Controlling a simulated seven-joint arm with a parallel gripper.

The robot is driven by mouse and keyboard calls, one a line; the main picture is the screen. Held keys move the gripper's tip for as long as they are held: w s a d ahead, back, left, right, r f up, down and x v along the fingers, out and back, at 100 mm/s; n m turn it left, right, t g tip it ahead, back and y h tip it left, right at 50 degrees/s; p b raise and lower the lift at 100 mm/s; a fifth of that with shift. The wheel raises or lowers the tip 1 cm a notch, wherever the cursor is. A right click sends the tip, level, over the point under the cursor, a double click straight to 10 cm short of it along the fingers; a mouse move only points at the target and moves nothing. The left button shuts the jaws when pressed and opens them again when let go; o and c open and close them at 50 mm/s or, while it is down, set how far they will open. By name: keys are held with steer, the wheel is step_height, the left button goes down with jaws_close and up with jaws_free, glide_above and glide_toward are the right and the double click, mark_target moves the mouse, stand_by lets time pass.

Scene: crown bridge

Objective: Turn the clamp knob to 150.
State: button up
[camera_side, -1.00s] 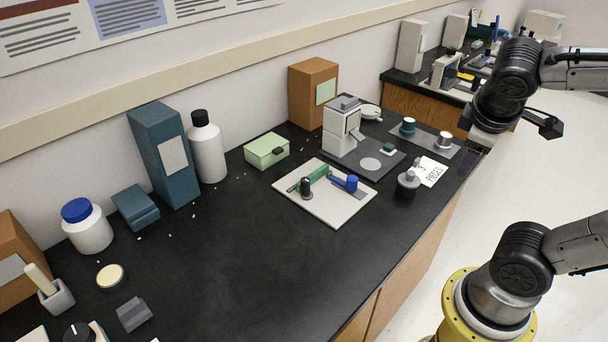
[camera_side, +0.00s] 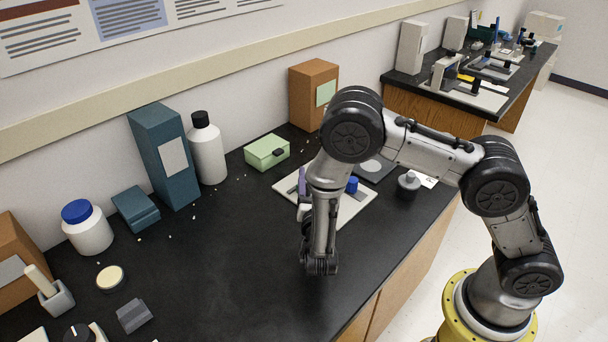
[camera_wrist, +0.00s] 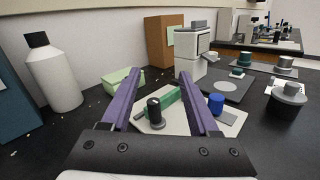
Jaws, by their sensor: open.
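A pale board (camera_wrist: 232,120) lies on the black bench and carries a green block (camera_wrist: 172,103). A black upright knob with a light mark on top (camera_wrist: 154,109) stands in front of the green block. A blue knob (camera_wrist: 216,103) stands to its right. I cannot tell from markings which is the clamp knob, and no scale is readable. My gripper (camera_wrist: 158,76) is open and empty, its purple fingers framing the black knob in the wrist view, apart from it. In the side view my arm hides most of the board (camera_side: 355,208); the blue knob (camera_side: 352,185) still shows.
A light green box (camera_side: 267,152) and a white bottle (camera_side: 207,148) stand left of the board. The bench's middle is clear.

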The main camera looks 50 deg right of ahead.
steer(key=a+f+n, duration=0.1)
steer(key=f, duration=0.1)
steer(key=s+f+n+y, duration=0.1)
steer(key=f, duration=0.1)
steer(key=s+a+f+n, duration=0.1)
steer(key=f, duration=0.2)
steer(key=shift+a+t+y, duration=0.3)
steer(key=shift+t+y, duration=0.1)
steer(key=shift+a+f, duration=0.1)
steer(key=shift+a, duration=0.05)
steer(key=x, duration=1.3)
steer(key=shift+w, duration=0.35)
jaws_close()
